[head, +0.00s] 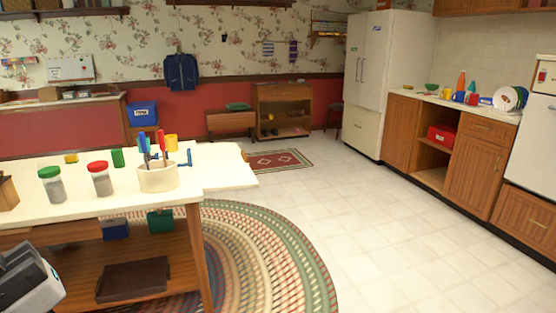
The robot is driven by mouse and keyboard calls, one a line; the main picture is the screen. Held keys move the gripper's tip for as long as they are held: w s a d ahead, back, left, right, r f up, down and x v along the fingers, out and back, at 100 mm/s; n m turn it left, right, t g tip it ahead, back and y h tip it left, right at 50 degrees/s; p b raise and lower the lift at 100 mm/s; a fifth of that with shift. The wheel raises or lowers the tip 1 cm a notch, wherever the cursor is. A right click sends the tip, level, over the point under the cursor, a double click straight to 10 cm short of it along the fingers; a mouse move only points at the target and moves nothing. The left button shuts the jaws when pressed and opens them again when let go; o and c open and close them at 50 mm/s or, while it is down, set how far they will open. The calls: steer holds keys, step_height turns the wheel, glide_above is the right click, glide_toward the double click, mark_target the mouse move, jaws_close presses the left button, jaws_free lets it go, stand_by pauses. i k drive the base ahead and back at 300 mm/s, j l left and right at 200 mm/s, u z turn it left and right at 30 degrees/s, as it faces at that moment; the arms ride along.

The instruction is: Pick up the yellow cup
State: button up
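A yellow cup (171,142) stands on the white-topped table at the left, behind a cream utensil crock (158,178) that hides part of it. A second small yellow cup-like object (446,94) is on the far right counter. A low yellow object (71,158) lies on the table's left part; it is too small to identify. What looks like my gripper (30,278) shows at the lower left corner, cut off by the frame, in front of the table and well away from the cups. Its fingers cannot be made out.
The table (225,168) also holds a green-lidded jar (52,186), a red-lidded jar (100,180) and a green cup or can (117,158). Utensils stand in the crock. A braided rug (270,250) lies beside the table. The tiled floor (400,240) at right is clear.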

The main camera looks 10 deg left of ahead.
mark_target(171, 144)
steer(key=i, duration=6.2)
steer(key=i+l+u, duration=0.1)
steer(key=u, duration=0.4)
steer(key=i+l+u, duration=0.15)
steer(key=u, duration=0.35)
steer(key=i+u, duration=0.1)
steer(key=u, duration=1.2)
